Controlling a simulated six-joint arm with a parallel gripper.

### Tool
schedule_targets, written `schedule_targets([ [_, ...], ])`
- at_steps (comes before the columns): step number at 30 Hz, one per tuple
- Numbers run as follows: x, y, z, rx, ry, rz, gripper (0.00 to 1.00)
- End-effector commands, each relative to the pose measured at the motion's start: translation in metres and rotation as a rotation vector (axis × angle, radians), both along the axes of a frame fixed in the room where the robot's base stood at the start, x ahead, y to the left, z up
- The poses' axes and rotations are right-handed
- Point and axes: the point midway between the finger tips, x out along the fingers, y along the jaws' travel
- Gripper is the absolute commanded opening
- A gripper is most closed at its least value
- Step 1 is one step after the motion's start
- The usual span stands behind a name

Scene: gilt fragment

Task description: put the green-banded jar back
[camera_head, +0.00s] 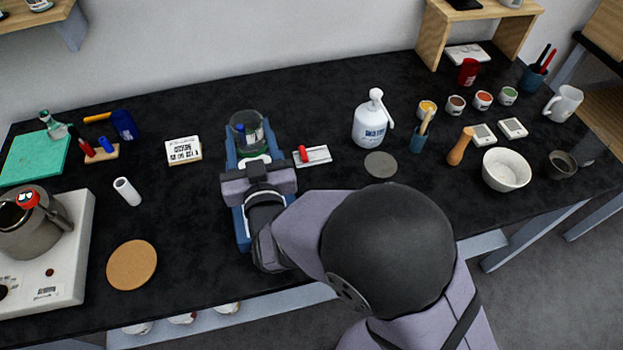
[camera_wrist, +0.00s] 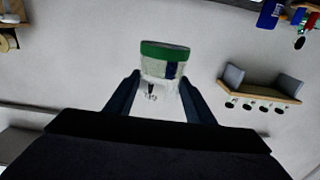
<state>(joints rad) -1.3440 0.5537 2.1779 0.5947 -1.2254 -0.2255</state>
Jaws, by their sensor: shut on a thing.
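The green-banded jar (camera_head: 244,120) is clear glass and sits between the blue fingers of my gripper (camera_head: 250,148), left of centre above the black table. Something dark blue shows in or through its glass. A bit of its green band shows low down, close to the gripper body. In the wrist view the jar (camera_wrist: 163,64) stands between the two fingertips (camera_wrist: 160,85), with the green band at the picture's top end of it. My gripper is shut on the jar. The gap between the jar and the table is hard to judge.
A white pump bottle (camera_head: 370,120), grey disc (camera_head: 381,164) and cork mat (camera_head: 132,265) are on the table (camera_head: 200,225). A wall shelf (camera_head: 30,15) is upper left.

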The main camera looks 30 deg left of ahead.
Motion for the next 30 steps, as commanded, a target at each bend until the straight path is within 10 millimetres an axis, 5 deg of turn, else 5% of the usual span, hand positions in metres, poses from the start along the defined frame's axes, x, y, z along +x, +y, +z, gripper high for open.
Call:
schedule_targets([
  [11, 0.021, -0.027, -0.019, -0.006, -0.001, -0.113, 0.21],
  [30, 0.042, -0.161, -0.057, -0.003, -0.001, -0.371, 0.21],
])
